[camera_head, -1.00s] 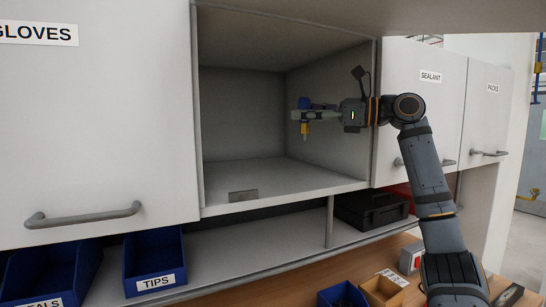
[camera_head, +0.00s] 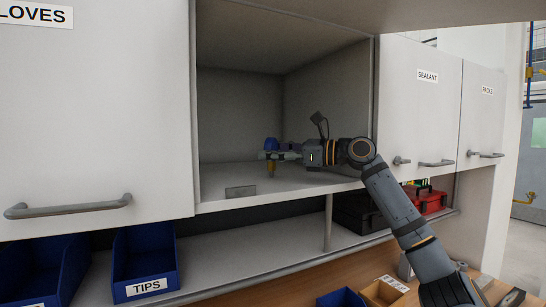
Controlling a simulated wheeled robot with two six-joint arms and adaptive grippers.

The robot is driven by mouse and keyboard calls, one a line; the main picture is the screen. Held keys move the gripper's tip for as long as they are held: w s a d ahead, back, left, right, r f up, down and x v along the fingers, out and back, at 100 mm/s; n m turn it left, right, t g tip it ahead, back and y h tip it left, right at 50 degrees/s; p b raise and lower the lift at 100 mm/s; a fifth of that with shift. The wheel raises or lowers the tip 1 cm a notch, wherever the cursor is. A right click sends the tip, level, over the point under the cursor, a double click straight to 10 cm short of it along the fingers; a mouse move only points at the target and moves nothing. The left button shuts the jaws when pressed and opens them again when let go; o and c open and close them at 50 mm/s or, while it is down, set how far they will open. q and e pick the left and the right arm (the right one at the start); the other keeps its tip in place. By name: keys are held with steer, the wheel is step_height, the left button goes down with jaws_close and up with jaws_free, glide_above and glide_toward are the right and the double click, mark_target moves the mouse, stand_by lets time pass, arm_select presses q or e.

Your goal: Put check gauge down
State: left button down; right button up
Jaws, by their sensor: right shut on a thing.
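The check gauge (camera_head: 271,145) has a blue top and a yellow lower end pointing down. My right gripper (camera_head: 275,155) is shut on it and holds it upright inside the open cupboard compartment (camera_head: 235,178). The yellow end shows just over the compartment floor; I cannot tell whether it touches. The gripper's fingers hide the gauge's middle. My left gripper is not in view.
A small grey plate (camera_head: 241,191) is at the compartment's front edge. Closed doors (camera_head: 80,120) flank the compartment. Below are blue bins (camera_head: 147,265), a black case (camera_head: 354,212) and a red case (camera_head: 428,200).

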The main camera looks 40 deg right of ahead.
steer(key=shift+r, duration=0.1)
steer(key=shift+a+f+b, duration=0.2)
steer(key=shift+b, duration=0.1)
steer(key=o, duration=1.1)
steer(key=shift+o, duration=1.3)
steer(key=shift+d, duration=0.1)
steer(key=shift+r, duration=0.15)
steer(key=shift+s, duration=0.1)
